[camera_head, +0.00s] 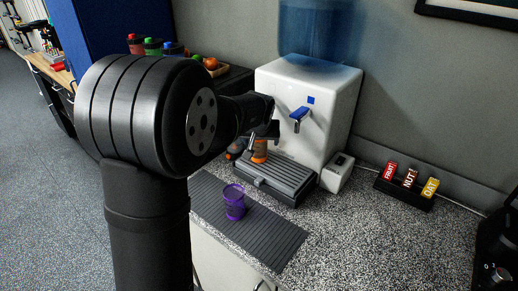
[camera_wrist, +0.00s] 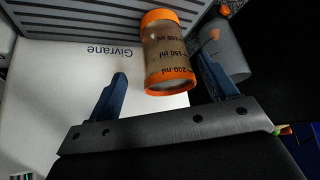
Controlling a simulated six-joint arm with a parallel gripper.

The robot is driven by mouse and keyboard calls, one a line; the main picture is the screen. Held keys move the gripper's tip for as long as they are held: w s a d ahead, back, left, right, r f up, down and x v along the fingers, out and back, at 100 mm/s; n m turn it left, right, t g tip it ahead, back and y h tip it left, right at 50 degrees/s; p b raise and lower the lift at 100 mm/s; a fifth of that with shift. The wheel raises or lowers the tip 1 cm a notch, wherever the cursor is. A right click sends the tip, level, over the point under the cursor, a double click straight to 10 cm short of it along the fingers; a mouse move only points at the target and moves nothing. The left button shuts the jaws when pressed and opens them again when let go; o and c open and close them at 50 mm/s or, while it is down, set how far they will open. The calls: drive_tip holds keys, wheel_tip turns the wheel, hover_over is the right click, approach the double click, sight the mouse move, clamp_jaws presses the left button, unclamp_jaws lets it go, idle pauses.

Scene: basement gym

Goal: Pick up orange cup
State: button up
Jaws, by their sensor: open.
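The orange cup (camera_wrist: 168,52) is clear, with orange rims at both ends and dark millilitre marks. In the wrist view it appears between the two spread fingers of my gripper (camera_wrist: 162,66), with a visible gap to the left finger. The right finger is close to its side; contact is not clear. In the head view the cup (camera_head: 260,151) shows partly, at the water dispenser's drip tray (camera_head: 270,180), below my gripper (camera_head: 263,132). My arm hides part of that area.
The white water dispenser (camera_head: 312,105) stands right behind the cup. A grey cylinder (camera_wrist: 228,52) lies beside the cup in the wrist view. A purple cup (camera_head: 234,204) stands on the dark ribbed mat (camera_head: 270,237). Snack boxes (camera_head: 410,180) are farther right; several coloured-lid containers (camera_head: 153,46) are at back left.

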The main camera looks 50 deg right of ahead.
drive_tip(key=x, duration=0.3)
drive_tip(key=shift+w+f, duration=0.25)
drive_tip(key=shift+w, duration=0.2)
drive_tip(key=shift+w+d+f, duration=0.2)
drive_tip(key=shift+d+f, duration=0.15)
drive_tip(key=shift+f, duration=0.15)
drive_tip(key=shift+c, duration=0.2)
drive_tip(key=c, duration=1.2)
